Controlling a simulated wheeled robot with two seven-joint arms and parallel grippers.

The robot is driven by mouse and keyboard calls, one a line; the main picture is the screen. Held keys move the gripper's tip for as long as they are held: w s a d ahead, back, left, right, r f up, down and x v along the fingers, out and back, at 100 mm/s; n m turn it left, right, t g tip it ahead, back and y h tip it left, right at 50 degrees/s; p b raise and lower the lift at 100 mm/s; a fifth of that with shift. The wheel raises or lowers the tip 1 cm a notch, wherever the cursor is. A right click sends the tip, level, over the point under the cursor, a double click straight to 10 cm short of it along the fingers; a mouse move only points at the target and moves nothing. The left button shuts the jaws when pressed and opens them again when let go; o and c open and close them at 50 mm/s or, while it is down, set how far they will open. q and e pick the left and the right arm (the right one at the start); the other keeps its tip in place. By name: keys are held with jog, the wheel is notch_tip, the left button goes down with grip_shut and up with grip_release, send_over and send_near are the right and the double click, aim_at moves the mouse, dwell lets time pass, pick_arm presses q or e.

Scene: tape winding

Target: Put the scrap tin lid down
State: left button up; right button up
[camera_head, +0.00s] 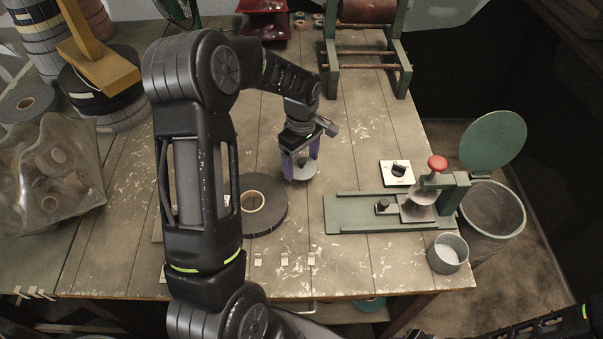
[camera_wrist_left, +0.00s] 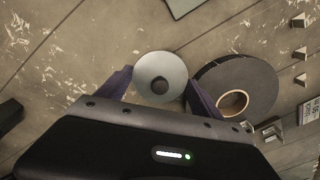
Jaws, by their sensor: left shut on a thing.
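The scrap tin lid (camera_head: 303,171) is a small pale grey disc with a dark knob. My left gripper (camera_head: 300,174) points down over the middle of the bench, shut on the lid. In the left wrist view the lid (camera_wrist_left: 161,68) shows between the two purple fingers. Whether it touches the bench or hangs just above it, I cannot tell. The scrap tin (camera_head: 447,257), a small grey-green pot, stands uncovered at the bench's front right. My right gripper is out of frame; only part of the right arm shows at the lower right.
A dark tape roll (camera_head: 266,209) lies just left of the lid. A green fixture (camera_head: 355,213) with a red knob stands to the right, with a white switch plate (camera_head: 397,174) behind it. A green-lidded bin (camera_head: 491,207) stands past the right edge. Bare planks lie behind the lid.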

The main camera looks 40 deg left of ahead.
aim_at(301, 169)
pick_arm(q)
jog(key=shift+r, duration=0.1)
jog(key=shift+f+b, duration=1.1)
jog(key=shift+f, duration=0.8)
jog(key=shift+f, duration=0.2)
jog(key=o, duration=1)
jog(key=shift+r, duration=0.1)
jog(key=shift+o, duration=0.2)
notch_tip(301, 169, up, 12)
jog(key=p, duration=0.7)
jog(key=shift+r+p, duration=0.2)
jog(key=shift+p, duration=0.1)
